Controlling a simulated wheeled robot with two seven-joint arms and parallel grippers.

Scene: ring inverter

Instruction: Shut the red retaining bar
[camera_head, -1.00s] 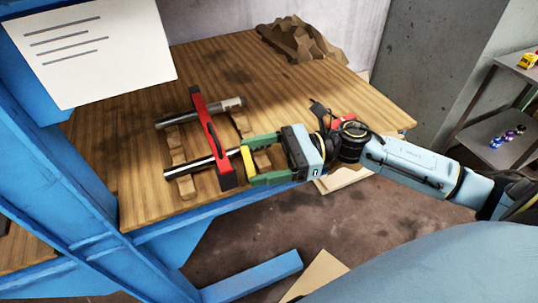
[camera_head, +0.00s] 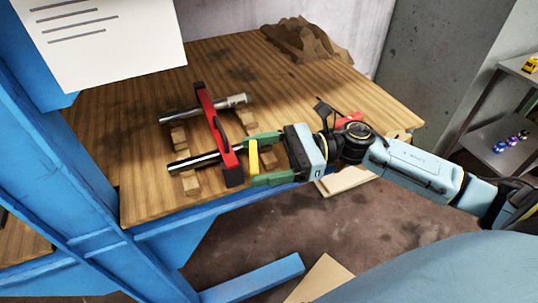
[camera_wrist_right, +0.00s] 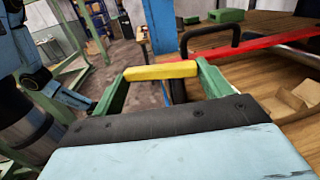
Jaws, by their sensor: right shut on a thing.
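The red retaining bar (camera_head: 216,130) lies across two metal rods on the workbench and carries a black handle. In the right wrist view the bar (camera_wrist_right: 262,43) and handle (camera_wrist_right: 209,36) show beyond the fingers. The far rod (camera_head: 235,101) and near rod (camera_head: 190,164) rest on wooden supports. My right gripper (camera_head: 254,157) has green fingers shut on a yellow piece (camera_wrist_right: 160,70) spanning between them. It is just right of the bar's near end; I cannot tell whether they touch. My left gripper is not in view.
The wooden workbench (camera_head: 340,95) has a brown rough lump (camera_head: 305,40) at its back. A blue frame post (camera_head: 60,170) and a white sheet (camera_head: 105,40) stand at left. A shelf (camera_head: 490,150) with small toys is at right. The bench's middle is mostly clear.

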